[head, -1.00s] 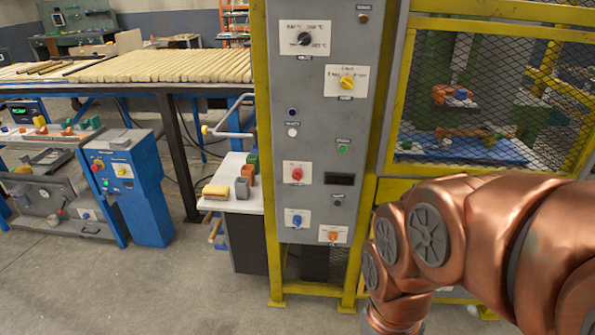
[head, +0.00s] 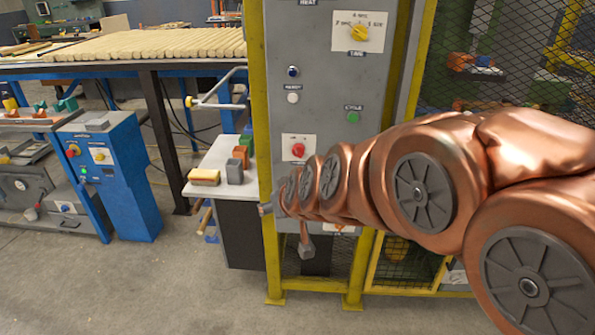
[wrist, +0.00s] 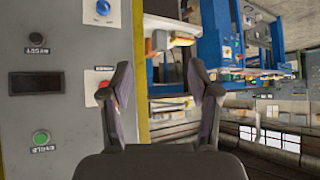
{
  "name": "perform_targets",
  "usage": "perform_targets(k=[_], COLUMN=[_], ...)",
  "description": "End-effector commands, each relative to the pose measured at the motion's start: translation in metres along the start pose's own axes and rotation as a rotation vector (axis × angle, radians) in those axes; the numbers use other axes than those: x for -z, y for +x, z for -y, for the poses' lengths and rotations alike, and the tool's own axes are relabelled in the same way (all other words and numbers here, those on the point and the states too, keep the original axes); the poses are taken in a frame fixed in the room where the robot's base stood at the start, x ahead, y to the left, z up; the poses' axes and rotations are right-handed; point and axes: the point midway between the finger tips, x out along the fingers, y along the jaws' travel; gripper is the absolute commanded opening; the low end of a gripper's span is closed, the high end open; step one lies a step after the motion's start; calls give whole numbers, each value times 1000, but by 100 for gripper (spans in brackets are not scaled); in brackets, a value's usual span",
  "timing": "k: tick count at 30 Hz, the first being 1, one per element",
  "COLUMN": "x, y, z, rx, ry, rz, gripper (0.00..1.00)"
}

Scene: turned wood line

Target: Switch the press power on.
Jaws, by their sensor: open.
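The grey press panel (head: 325,75) in its yellow frame stands at the centre of the head view. It carries a red knob on a white plate (head: 298,150), a green button (head: 352,117) and a yellow selector (head: 359,33). Labels are too small to read surely, so I cannot tell which is the power switch. In the wrist view, upside down, my gripper (wrist: 164,79) is open and empty. Its left finger overlaps the plate of the red knob (wrist: 103,86). A blue knob (wrist: 104,7) is above. My arm hides the lower panel in the head view.
A small white table (head: 216,160) with several coloured blocks stands left of the panel. A blue control cabinet (head: 122,180) and a table of wooden rods (head: 170,46) are further left. A mesh guard (head: 480,90) is at right. Floor in front is clear.

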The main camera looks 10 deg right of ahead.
Motion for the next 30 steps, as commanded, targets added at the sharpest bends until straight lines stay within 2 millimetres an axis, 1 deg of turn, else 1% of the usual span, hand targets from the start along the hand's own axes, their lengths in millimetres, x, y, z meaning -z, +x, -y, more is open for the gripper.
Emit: perform_targets(k=[1,3,6,9,12,15,18,21,26,30], x=[1,17,36,52,63,71,74,77,80,88], y=[23,41,64,80,93,98,100,99,98,105], z=[-2,-9,-22,-38,-54,-70,-82,-90,-96,-103], rx=[-20,-61,-136,-227,-329,-428,-511,-569,-607,-611], ry=[-9,-19,-34,-50,-68,-85,-98,-108,-113,-112], rz=[-57,-146,-265,-378,-473,-552,-603,-636,-656,-658], gripper=[61,61,61,61,61,61,61,61,61,61])
